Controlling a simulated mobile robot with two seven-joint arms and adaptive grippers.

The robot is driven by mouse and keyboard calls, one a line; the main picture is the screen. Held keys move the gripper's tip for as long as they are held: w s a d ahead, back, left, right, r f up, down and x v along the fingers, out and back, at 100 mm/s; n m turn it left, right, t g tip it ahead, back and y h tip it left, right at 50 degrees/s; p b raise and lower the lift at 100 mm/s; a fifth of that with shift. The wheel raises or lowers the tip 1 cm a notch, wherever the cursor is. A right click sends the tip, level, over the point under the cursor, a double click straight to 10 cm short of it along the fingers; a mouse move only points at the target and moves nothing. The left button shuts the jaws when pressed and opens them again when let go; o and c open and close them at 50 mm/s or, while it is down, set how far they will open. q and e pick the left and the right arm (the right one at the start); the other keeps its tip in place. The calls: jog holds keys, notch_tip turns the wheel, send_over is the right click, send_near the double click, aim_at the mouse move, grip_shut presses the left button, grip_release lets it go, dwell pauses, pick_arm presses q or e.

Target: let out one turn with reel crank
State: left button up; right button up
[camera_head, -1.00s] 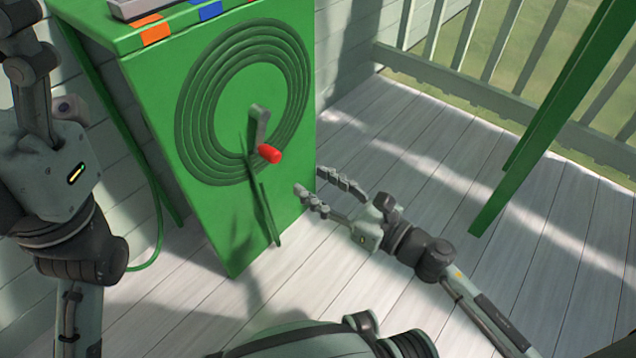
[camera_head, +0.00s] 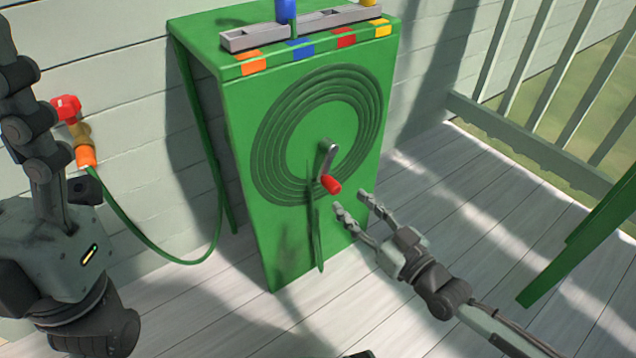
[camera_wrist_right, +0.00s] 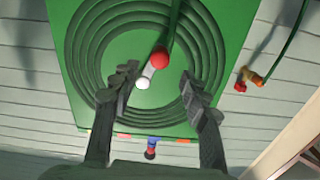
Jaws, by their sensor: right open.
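The reel crank is a grey arm (camera_head: 325,157) with a red knob (camera_head: 331,185), on the front of a green cabinet (camera_head: 245,150) marked with dark concentric rings. The crank arm slants down from its hub, with the knob at its lower end. My right gripper (camera_head: 352,203) is open, just right of and below the knob. In the right wrist view the red knob (camera_wrist_right: 160,57) shows between and beyond the open fingers (camera_wrist_right: 158,88), apart from both. My left arm is at the left edge; its fingers are not visible.
A green hose (camera_head: 150,243) runs from a tap with a red handle (camera_head: 66,107) on the wall to behind the cabinet. A green post (camera_head: 585,240) and railing stand right. Floorboards are clear in front.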

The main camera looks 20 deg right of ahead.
aim_at(338, 190)
jog(key=b+x, duration=0.1)
jog(key=x, duration=0.6)
jog(key=shift+w+b, duration=0.35)
jog(key=shift+c, duration=0.3)
grip_shut()
